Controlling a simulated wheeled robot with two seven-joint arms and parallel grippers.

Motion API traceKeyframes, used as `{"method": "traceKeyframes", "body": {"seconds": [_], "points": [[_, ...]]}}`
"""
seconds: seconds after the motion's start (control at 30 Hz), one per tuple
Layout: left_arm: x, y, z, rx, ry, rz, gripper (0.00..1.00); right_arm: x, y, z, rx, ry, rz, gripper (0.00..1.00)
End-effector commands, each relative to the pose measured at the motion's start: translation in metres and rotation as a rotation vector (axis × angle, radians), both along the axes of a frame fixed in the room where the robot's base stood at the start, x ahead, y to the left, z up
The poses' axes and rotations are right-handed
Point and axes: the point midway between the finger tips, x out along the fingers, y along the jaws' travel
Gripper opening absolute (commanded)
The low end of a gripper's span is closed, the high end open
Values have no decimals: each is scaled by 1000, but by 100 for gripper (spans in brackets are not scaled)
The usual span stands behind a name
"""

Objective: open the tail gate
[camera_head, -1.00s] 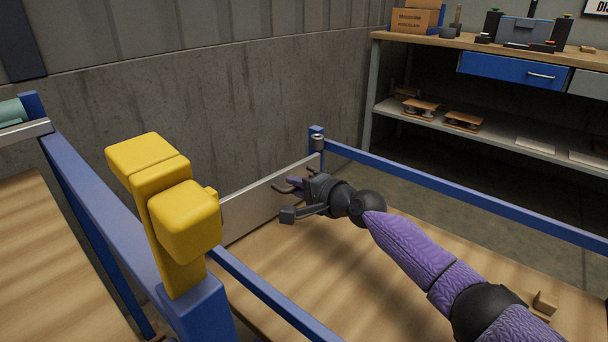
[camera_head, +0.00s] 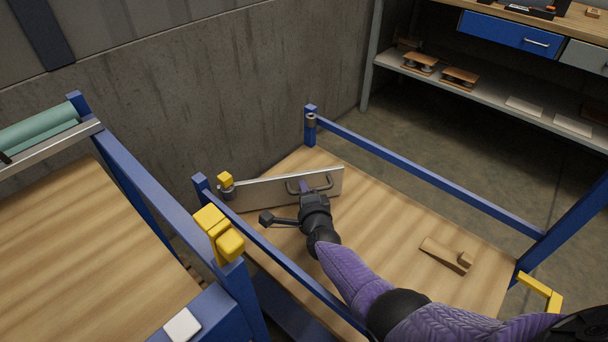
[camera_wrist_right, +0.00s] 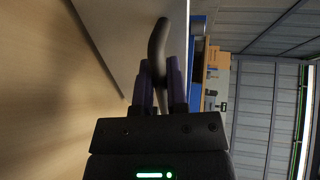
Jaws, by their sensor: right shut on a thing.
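The tail gate (camera_head: 270,192) is a flat grey metal panel at the far left end of the wooden cart deck. Its left end meets a hinge at a blue post (camera_head: 202,190). Its right end stands apart from the other blue post (camera_head: 310,128), and the panel slants over the deck. A dark bar handle (camera_head: 327,181) sits near its free end. My right gripper (camera_head: 306,190) is shut on this handle. In the right wrist view, the fingers (camera_wrist_right: 160,78) close around the handle (camera_wrist_right: 157,42), beside the panel (camera_wrist_right: 115,35). My left gripper is not in view.
A wooden block with a raised end (camera_head: 449,255) lies on the deck (camera_head: 390,220). Blue side rails (camera_head: 430,185) border the deck. A second cart with a wooden top (camera_head: 80,240) stands at left. A workbench shelf (camera_head: 480,95) stands behind, and a concrete wall (camera_head: 200,110) at the back.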

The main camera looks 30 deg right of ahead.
Motion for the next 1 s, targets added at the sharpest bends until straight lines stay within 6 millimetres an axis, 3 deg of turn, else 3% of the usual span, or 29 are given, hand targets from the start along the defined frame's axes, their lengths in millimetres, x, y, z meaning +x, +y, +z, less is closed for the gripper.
{"method": "traceKeyframes", "body": {"seconds": [0.57, 0.6, 0.73, 1.0], "points": [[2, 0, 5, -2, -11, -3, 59, -6, 2, -1, 1, 1, -33, 0], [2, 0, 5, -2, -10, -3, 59, -6, 2, -1, 1, 1, -33, 21], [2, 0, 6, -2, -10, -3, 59, -6, 2, -1, 1, 1, -33, 49], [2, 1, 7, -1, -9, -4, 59, -5, 2, 1, 1, 0, -32, 51]]}}
